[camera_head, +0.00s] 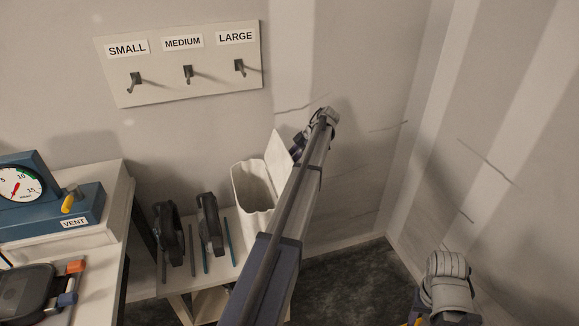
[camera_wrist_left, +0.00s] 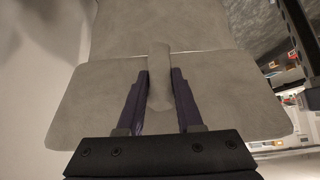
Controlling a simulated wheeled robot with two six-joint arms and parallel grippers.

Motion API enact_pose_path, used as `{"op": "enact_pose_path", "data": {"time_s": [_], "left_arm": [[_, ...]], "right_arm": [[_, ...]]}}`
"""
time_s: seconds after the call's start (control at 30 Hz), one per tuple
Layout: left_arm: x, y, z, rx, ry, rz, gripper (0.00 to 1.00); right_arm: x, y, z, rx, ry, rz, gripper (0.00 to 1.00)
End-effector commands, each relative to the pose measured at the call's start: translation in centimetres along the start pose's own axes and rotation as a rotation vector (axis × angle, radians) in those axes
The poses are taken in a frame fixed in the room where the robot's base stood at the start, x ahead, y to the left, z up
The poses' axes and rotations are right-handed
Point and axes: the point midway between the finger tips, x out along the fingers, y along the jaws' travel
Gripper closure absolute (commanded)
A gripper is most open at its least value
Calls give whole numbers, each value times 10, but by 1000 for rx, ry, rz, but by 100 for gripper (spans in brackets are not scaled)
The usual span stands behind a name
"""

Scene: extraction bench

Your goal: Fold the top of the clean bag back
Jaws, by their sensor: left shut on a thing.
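The clean bag (camera_head: 252,188) is an off-white, open-topped bag standing at the right end of the low stand, against the wall. A pale flap (camera_head: 279,158) rises at its right side. My left gripper (camera_head: 298,147) is at the outer side of this flap, partly hidden by my own arm. In the left wrist view, the dark fingers of my left gripper (camera_wrist_left: 161,77) are shut on a raised ridge of a pale grey panel, which appears to be the bag's flap (camera_wrist_left: 95,100). My right gripper is not in view; only part of my right arm shows at lower right.
Two dark clamp-like items (camera_head: 208,225) stand in the slotted stand (camera_head: 183,305) left of the bag. A board with hooks (camera_head: 180,88), labelled SMALL, MEDIUM and LARGE, is on the wall above. A blue gauge unit (camera_head: 50,205) sits on the left bench. Floor shows at right.

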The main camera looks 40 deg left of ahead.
Motion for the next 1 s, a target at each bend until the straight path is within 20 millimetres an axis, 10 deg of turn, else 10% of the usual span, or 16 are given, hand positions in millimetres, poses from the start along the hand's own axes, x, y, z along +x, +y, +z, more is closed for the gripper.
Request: {"op": "enact_pose_path", "data": {"time_s": [0.5, 0.53, 0.8, 1.0], "left_arm": [[1, 0, 1, 0, 16, 1, 100], [1, 0, 1, 0, 16, 1, 64], [1, 0, 0, 0, 17, 0, 34], [1, 0, 0, 0, 17, 0, 34]], "right_arm": [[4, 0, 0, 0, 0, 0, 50], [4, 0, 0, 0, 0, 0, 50], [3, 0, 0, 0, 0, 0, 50], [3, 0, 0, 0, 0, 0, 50]]}}
